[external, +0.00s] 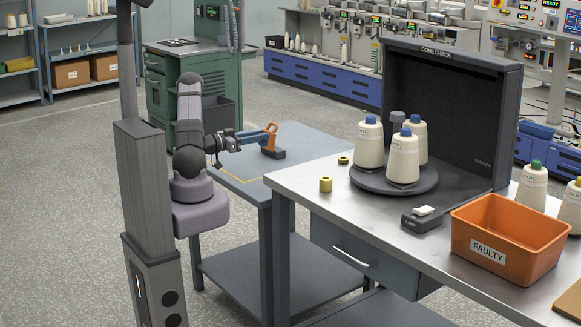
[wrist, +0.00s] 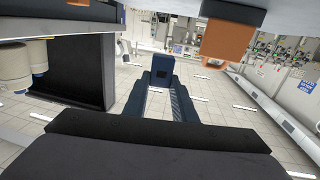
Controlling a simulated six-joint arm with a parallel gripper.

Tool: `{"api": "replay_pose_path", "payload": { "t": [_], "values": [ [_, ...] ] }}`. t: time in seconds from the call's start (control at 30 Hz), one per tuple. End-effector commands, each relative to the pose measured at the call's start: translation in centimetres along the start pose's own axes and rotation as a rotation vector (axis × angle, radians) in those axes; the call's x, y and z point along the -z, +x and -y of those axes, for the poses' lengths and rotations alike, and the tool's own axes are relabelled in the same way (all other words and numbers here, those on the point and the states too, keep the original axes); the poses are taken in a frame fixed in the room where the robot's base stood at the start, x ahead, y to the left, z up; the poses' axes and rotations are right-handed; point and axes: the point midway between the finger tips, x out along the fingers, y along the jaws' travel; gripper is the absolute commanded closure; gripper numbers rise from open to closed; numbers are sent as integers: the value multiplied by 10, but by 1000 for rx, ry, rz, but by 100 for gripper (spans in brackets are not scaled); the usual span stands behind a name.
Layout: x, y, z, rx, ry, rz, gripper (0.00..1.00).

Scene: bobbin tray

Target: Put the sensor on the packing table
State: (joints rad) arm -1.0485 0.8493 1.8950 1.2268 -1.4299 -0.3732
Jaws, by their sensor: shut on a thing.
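In the wrist view, a navy block with two dark rails (wrist: 160,75) projects beyond the dark gripper body; I cannot tell which part this is.
A yellow outline marks the blue-grey table. A metal table (external: 305,185) stands close at its right, with cones (external: 370,145) on a dark turntable (external: 410,186), an orange bin (external: 508,240) labelled FAULTY and a dark panel (external: 465,110). A green cabinet (external: 170,85) stands behind.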

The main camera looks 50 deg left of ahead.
Motion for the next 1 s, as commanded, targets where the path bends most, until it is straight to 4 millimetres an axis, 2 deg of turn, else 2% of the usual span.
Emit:
{"api": "replay_pose_path", "payload": {
  "t": [0.17, 0.27, 0.4, 0.6, 0.7, 0.8, 0.9, 1.0],
  "values": [
    [6, 29, -31, -80, 2, -2, 97],
    [17, 52, -60, -149, 4, -3, 97],
    [39, 88, -110, -267, 7, -3, 97],
    [74, 121, -193, -480, 6, -3, 97],
    [90, 125, -233, -598, 6, -4, 97],
    [104, 121, -266, -717, 5, -2, 97],
    [112, 105, -285, -837, 2, 0, 97],
    [110, 89, -298, -933, -1, 2, 97]
  ]
}}
